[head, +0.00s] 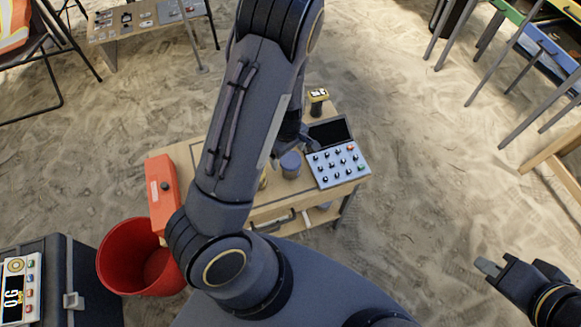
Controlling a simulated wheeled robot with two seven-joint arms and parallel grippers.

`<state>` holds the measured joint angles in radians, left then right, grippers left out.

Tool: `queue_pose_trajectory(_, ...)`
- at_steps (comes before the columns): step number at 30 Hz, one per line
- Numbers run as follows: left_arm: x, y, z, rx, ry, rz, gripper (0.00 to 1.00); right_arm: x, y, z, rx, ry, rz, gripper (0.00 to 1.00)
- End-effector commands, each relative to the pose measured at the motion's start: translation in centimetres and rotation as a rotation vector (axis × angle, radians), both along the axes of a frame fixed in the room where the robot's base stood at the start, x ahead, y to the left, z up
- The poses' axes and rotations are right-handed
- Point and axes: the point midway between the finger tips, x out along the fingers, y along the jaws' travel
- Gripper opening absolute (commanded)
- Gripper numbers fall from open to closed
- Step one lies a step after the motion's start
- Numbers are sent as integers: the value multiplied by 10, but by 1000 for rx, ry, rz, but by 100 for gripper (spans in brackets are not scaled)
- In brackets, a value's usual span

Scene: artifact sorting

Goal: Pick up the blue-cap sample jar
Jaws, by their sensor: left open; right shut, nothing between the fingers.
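The sample jar with a dull blue cap (291,161) stands upright on the small wooden table (270,208), left of the keypad device. My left arm reaches over the table, and its gripper (303,141) shows only in part behind the arm, just beyond the jar. It is open; I cannot tell whether its fingers touch the jar. My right gripper (488,267) is shut and empty at the lower right, over sand and away from the table.
A keypad device (340,165) with a dark screen sits on the table's right side. A black and yellow jar (318,100) stands at its back. An orange box (163,190) is at the left, above a red bucket (140,262). A dark case (62,268) stands lower left. Sand right of the table is clear.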

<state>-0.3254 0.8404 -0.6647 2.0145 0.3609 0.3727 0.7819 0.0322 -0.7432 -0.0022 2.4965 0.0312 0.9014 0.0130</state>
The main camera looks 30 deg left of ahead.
Motion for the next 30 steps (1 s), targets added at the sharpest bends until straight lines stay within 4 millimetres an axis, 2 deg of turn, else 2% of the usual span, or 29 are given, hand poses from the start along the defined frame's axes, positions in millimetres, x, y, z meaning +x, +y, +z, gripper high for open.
queue_pose_trajectory(10, -1, -9, -48, -2, 4, 0, 83, 0, 0, -3, 0, 0, 0, 0)
queue_pose_trajectory(20, 0, -9, -54, -2, 1, -2, 82, 0, 0, -3, 0, 0, 0, 0)
queue_pose_trajectory(30, 0, -9, -53, -3, 1, -2, 37, 0, 0, -3, 0, 0, 0, 0)
